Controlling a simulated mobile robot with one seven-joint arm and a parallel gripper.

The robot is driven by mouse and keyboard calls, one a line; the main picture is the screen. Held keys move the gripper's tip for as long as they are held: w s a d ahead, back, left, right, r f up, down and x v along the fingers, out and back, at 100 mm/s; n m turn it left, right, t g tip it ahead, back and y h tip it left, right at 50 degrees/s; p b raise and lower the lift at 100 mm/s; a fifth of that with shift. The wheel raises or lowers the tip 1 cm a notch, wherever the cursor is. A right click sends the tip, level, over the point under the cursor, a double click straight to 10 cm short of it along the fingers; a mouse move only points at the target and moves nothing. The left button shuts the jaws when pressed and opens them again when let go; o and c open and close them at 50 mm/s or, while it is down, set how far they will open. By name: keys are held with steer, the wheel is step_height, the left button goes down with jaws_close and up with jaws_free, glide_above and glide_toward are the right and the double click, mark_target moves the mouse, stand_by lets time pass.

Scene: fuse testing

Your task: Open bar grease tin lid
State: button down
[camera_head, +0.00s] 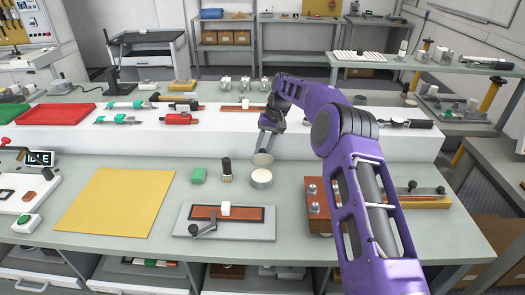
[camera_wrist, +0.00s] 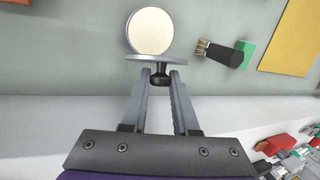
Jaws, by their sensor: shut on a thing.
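The grease tin (camera_head: 261,181) stands on the grey-green bench, a short round tin with a pale cream top face. In the wrist view its round face (camera_wrist: 151,32) is uncovered. The lid (camera_head: 263,160) is a thin grey disc, off the tin and tilted steeply behind it in the head view. My gripper (camera_head: 267,148) is shut on the lid's dark knob. In the wrist view the lid (camera_wrist: 146,57) shows edge-on, with its knob between my fingertips (camera_wrist: 160,76). It overlaps the tin's edge there.
A small brush (camera_head: 227,171) and a green block (camera_head: 198,176) stand left of the tin. A grey plate with a brown strip (camera_head: 258,229) lies in front. A yellow mat (camera_head: 117,202) lies left. A raised white shelf (camera_head: 80,140) runs behind. Bare bench surrounds the tin.

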stand_by(0.5)
steer(key=c, duration=0.7)
jaws_free()
steer(key=shift+r, duration=0.1)
steer(key=v, duration=0.7)
steer(key=shift+w+r, duration=0.1)
